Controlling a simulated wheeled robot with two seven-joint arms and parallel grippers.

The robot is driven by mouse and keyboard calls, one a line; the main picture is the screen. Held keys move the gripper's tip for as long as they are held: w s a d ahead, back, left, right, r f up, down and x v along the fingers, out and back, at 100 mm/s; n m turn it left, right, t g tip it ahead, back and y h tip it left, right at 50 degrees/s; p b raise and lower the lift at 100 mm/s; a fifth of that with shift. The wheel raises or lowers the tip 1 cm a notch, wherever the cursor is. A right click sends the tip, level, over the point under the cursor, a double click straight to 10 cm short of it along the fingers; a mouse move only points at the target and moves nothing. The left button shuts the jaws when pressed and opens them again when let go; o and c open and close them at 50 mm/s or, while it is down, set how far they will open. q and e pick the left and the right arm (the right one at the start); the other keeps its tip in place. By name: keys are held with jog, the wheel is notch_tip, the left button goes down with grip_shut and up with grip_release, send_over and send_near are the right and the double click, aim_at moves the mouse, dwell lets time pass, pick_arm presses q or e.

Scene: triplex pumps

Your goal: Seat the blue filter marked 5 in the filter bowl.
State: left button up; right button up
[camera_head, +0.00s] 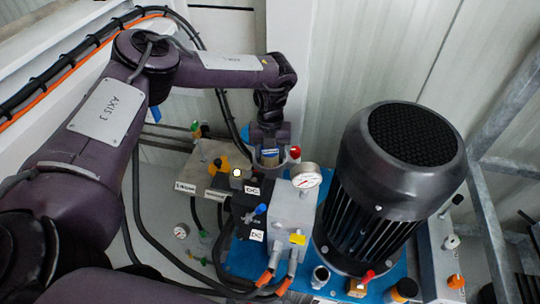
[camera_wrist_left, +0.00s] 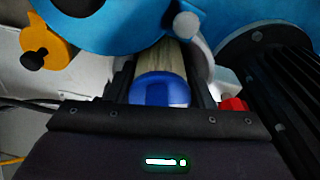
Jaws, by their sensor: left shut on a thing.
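My left gripper (camera_head: 270,143) points down over the pump block. It is shut on the filter (camera_head: 269,154), of which only a small blue and tan part shows in the head view. In the left wrist view the filter's rounded blue end (camera_wrist_left: 160,90) lies between the fingers (camera_wrist_left: 163,80), and its pale tan body runs on beyond them. No 5 is readable. The grey filter bowl (camera_head: 267,164) is right under the gripper in the head view. A grey curved wall (camera_wrist_left: 203,62) shows beside the filter in the wrist view. How deep the filter sits is hidden.
A pressure gauge (camera_head: 306,176) and a red knob (camera_head: 295,152) stand close right of the gripper. A large black motor (camera_head: 400,180) stands further right. An orange valve handle (camera_head: 219,167) is to the left. Hoses and valves crowd the front.

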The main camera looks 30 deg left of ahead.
pick_arm(q)
jog(key=shift+s+f, duration=0.1)
jog(key=shift+f, duration=0.35)
pick_arm(e)
jog(key=shift+r, duration=0.1)
pick_arm(q)
jog(key=o, duration=0.8)
jog(key=shift+s+f, duration=0.15)
jog(key=shift+r, duration=0.4)
jog(key=r, duration=0.3)
jog(key=w+r+p, duration=0.1)
jog(key=r, duration=0.6)
jog(key=shift+w+a+r+p, duration=0.15)
jog(key=shift+w+a+p, duration=0.15)
jog(key=shift+p, duration=0.1)
jog(key=shift+w+r, duration=0.1)
jog(key=shift+r, duration=0.95)
pick_arm(e)
jog(key=shift+s+d+f+g+h, duration=0.15)
jog(key=shift+d+g, duration=0.15)
jog(key=shift+d, duration=0.2)
jog(key=shift+s+d+f+g+h, duration=0.15)
jog(key=shift+d+g, duration=0.15)
jog(key=shift+d, duration=0.2)
